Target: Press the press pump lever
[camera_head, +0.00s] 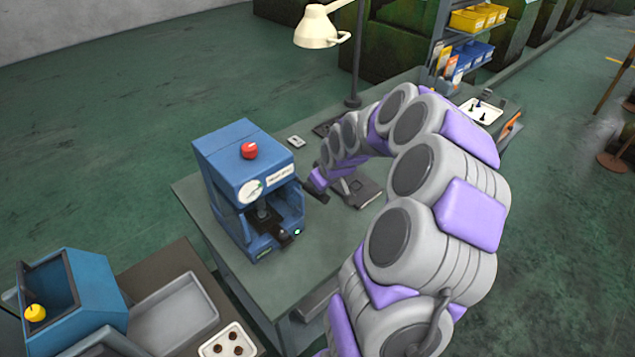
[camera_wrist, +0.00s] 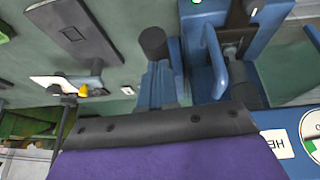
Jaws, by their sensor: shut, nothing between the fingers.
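The blue press (camera_head: 232,185) stands on the green-topped table, with a red knob (camera_head: 249,151) on top, a round gauge (camera_head: 251,190) and a white label on its upper front. Low at its front is a short lever with a black end (camera_head: 284,236), which I take as the pump lever. My gripper (camera_head: 318,188) is shut and empty, just right of the press front, above the lever's height. I see no contact with the lever.
A dark flat plate (camera_head: 362,192) and small items lie on the table right of the press. A desk lamp (camera_head: 318,28) stands at the back. A grey tray (camera_head: 173,318) and blue machine (camera_head: 75,295) are at the lower left.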

